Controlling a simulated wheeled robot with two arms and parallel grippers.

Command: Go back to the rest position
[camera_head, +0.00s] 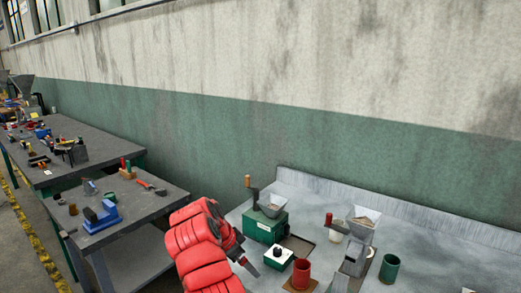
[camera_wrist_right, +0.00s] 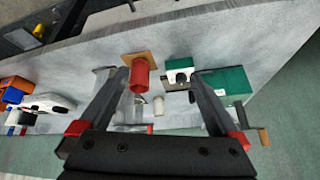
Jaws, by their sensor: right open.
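My right gripper (camera_wrist_right: 158,76) is open, its two dark fingers spread wide in the right wrist view. It is not in the head view. No object is gripped; the red cup (camera_wrist_right: 139,77) appears between the fingers, and I cannot tell its distance from them. In the head view my left arm shows as a red arm low in the middle. Its gripper (camera_head: 250,266) points down and right near the left part of the grey worktable (camera_head: 460,262). I cannot tell whether its jaws are apart.
The worktable holds a green grinder (camera_head: 265,228) with a crank, a white-topped box (camera_head: 279,256), a red cup (camera_head: 301,273), a grey hopper machine (camera_head: 358,245) and a green cup (camera_head: 389,268). A side bench (camera_head: 140,204) with tools stands left. A wall runs behind.

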